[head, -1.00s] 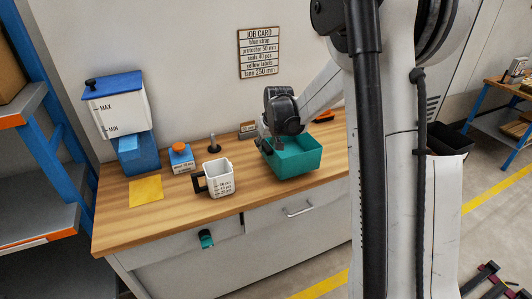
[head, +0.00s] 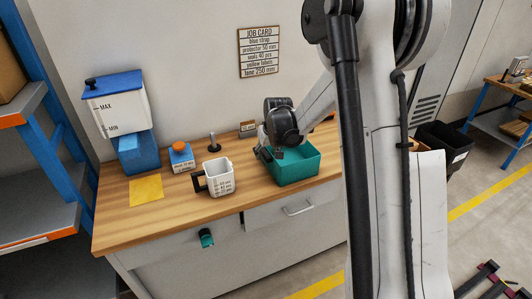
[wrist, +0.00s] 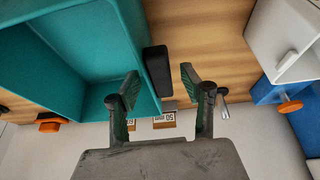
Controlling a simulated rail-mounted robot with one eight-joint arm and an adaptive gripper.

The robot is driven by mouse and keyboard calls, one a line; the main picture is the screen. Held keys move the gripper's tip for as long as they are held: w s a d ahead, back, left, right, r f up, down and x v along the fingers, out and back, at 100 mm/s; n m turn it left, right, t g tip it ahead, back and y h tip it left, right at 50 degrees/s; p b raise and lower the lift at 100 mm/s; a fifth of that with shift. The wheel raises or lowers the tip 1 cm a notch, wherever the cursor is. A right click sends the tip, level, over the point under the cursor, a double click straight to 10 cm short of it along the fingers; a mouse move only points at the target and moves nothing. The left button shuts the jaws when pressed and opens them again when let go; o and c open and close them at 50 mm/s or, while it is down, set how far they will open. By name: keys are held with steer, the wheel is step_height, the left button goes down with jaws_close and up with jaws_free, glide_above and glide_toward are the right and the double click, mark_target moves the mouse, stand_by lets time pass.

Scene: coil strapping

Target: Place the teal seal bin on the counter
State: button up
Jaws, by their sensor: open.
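The teal seal bin (head: 298,170) stands upright on the wooden counter (head: 225,207), right of the white measuring jug. In the wrist view the teal bin (wrist: 70,50) fills the upper left, and a dark handle-like block (wrist: 158,70) is at its side. My gripper (head: 264,152) is at the left side of the bin in the head view. In the wrist view my gripper (wrist: 161,82) has its fingers spread, with one finger overlapping the bin's edge and the other over the wood. It holds nothing. Contact between finger and bin is unclear.
The white jug (head: 220,177) with a dark handle stands left of the bin. Farther left are a blue box with an orange knob (head: 181,156), a yellow sheet (head: 146,189) and a white tank with a blue lid (head: 117,103). The counter's front strip is clear.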

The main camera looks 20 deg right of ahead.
steer(key=shift+r, duration=0.1)
steer(key=v, duration=1.2)
steer(key=s+a+r+t, duration=0.1)
steer(key=s+a+r, duration=0.3)
steer(key=s, duration=0.4)
steer(key=s+a+r, duration=0.4)
steer(key=s+r, duration=0.1)
steer(key=s, duration=0.3)
steer(key=s+a+f, duration=0.1)
steer(key=s+a, duration=0.1)
steer(key=s, duration=0.5)
steer(key=s+a+f+t, duration=0.1)
steer(key=s+a, duration=0.1)
steer(key=s, duration=0.6)
steer(key=shift+s+a+t, duration=0.25)
steer(key=shift+a+t, duration=0.05)
